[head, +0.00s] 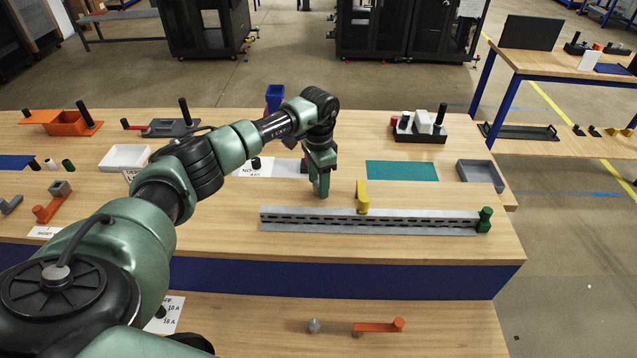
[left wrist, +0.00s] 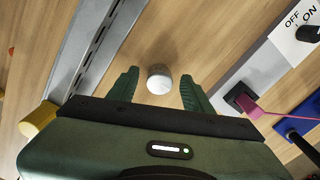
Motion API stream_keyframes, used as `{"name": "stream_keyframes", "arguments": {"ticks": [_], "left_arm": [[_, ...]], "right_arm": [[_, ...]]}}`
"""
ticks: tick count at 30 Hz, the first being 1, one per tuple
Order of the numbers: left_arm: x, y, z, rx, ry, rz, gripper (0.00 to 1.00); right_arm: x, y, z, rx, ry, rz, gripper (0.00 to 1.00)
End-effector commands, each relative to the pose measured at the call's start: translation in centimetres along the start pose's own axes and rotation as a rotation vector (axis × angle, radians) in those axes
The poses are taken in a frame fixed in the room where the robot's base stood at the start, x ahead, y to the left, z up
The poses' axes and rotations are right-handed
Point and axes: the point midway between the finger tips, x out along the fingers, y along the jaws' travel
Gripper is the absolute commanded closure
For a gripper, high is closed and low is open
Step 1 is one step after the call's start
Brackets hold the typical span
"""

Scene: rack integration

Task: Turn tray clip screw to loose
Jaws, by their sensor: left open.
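My left gripper (head: 321,190) points down over the wooden table behind the slotted grey rail (head: 290,222). In the left wrist view, its two green fingers (left wrist: 160,76) are apart, with a small silver-white round knob (left wrist: 159,79) between them. A gap shows on both sides of the knob. The knob is hidden by the gripper in the head view. A yellow clip (head: 362,196) stands on the rail, and its yellow end also shows in the left wrist view (left wrist: 38,120). A green block (head: 485,219) sits at the rail's right end. I cannot tell which part is the clip screw.
A teal mat (head: 402,171) and a grey tray (head: 480,174) lie to the right. A white tray (head: 124,157) lies to the left. A magenta connector (left wrist: 243,100) sits on a pale strip beside the gripper. An orange lever (head: 378,327) lies on the lower shelf.

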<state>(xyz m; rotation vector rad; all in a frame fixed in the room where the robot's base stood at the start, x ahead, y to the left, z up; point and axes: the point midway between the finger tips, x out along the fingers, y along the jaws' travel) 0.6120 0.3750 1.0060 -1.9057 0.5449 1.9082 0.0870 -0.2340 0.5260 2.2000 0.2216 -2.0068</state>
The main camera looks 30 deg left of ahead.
Motion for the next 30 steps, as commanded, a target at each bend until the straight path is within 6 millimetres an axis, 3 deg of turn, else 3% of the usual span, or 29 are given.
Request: {"name": "stream_keyframes", "arguments": {"ticks": [13, 30], "left_arm": [[-6.5, -0.1, -0.1, 0.000, 0.004, -0.002, 0.50], [-7.3, 0.0, 0.0, 0.000, 0.002, -0.001, 0.50]], "right_arm": [[2.4, 0.0, 0.2, 0.000, 0.000, 0.000, 0.64], [2.4, 0.0, 0.2, 0.000, 0.000, 0.001, 0.64]]}}
